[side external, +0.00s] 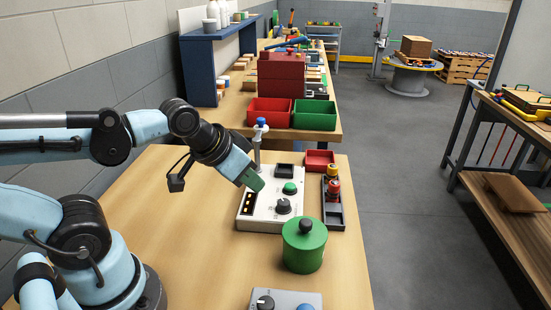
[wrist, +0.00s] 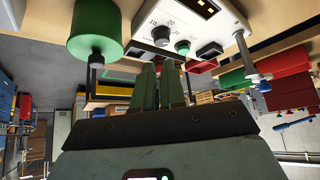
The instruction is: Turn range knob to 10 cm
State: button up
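The range knob (side external: 283,205) is a dark round knob on a white panel box (side external: 262,222). It shows in the wrist view (wrist: 161,35) with the marks 10, 20 and 30 printed beside it; its pointer is too small to read. A green button (side external: 290,188) sits behind the knob and also shows in the wrist view (wrist: 183,47). My gripper (side external: 254,182) has green fingers and hangs above the box's left side, apart from the knob. In the wrist view its fingertips (wrist: 162,65) look close together, with nothing seen between them.
A post with a blue top (side external: 261,124) stands near the box's back edge. A green lidded pot (side external: 304,246) stands in front, and a dark tray (side external: 332,205) lies to the right. A grey box (side external: 285,300) is at the front edge. The table's left side is clear.

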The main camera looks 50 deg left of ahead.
jog(key=o, duration=0.5)
jog(key=shift+w+r+m+g, duration=0.3)
jog(key=shift+w+r+m, duration=0.1)
jog(key=shift+m, duration=0.3)
jog(key=shift+c, duration=0.2)
jog(key=o, duration=0.4)
jog(key=w+m+g, duration=0.1)
jog(key=w+r+m, duration=0.1)
jog(key=m, duration=0.1)
jog(key=w+m+g, duration=0.1)
jog(key=shift+r+m+g, duration=0.3)
jog(key=shift+r, duration=0.1)
jog(key=m+g, duration=0.4)
jog(key=m, duration=0.4)
send_over(284, 201)
jog(key=shift+n, duration=0.3)
notch_tip(284, 201, down, 12)
jog(key=shift+r, duration=0.1)
jog(key=c, duration=1.1)
